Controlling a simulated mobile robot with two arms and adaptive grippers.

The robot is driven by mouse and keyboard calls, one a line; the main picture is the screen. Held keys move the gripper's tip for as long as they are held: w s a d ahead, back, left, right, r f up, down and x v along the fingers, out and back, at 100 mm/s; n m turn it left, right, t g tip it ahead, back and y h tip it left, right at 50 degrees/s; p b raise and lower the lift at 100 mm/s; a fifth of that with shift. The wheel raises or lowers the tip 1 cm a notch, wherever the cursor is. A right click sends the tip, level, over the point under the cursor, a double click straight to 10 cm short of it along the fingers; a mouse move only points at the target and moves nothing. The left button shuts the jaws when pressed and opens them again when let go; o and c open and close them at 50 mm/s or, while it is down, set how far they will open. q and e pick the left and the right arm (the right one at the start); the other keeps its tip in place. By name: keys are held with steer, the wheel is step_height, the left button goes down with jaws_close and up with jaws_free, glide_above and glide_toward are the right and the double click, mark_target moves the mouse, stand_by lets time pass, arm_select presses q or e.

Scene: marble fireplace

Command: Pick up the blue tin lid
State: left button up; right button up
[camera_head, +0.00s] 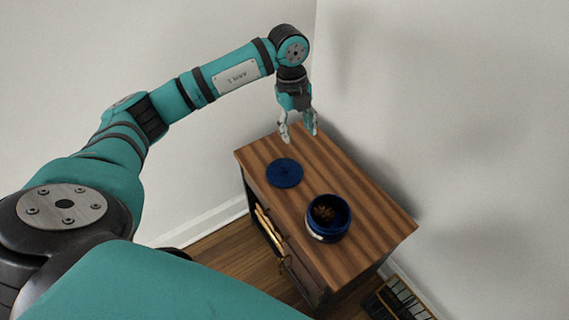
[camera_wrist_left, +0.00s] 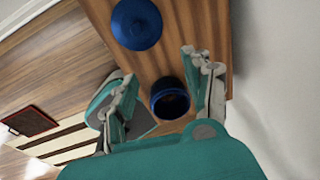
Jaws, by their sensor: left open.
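The blue tin lid (camera_head: 284,173) is a flat round dark-blue disc lying on the wooden cabinet top. In the left wrist view the lid (camera_wrist_left: 137,24) is near the top edge, beyond the fingertips. My left gripper (camera_head: 299,136) points down above the far end of the cabinet, behind the lid in the head view and apart from it. Its fingers are spread and nothing is between them; they also show in the left wrist view (camera_wrist_left: 163,68). My right gripper is in neither view.
An open blue tin (camera_head: 328,219) with brown contents stands on the cabinet top (camera_head: 375,215), to the right of the lid and nearer in the head view. White walls stand close behind the cabinet. A dark slatted object (camera_head: 398,300) is on the floor at lower right.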

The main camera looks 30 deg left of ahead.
arm_select(q)
steer(key=a+n+y, duration=0.1)
steer(key=a, duration=0.3)
steer(key=b, duration=0.2)
glide_above(284, 164)
step_height(284, 164, down, 9)
steer(key=shift+w+r, duration=0.15)
step_height(284, 164, down, 2)
steer(key=shift+f, duration=0.1)
step_height(284, 164, down, 5)
steer(key=shift+d+f+b, duration=0.1)
steer(key=shift+b, duration=0.85)
steer(key=shift+f, duration=0.2)
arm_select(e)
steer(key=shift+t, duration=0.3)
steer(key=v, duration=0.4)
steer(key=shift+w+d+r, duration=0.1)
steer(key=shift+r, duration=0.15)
arm_select(q)
jaws_close()
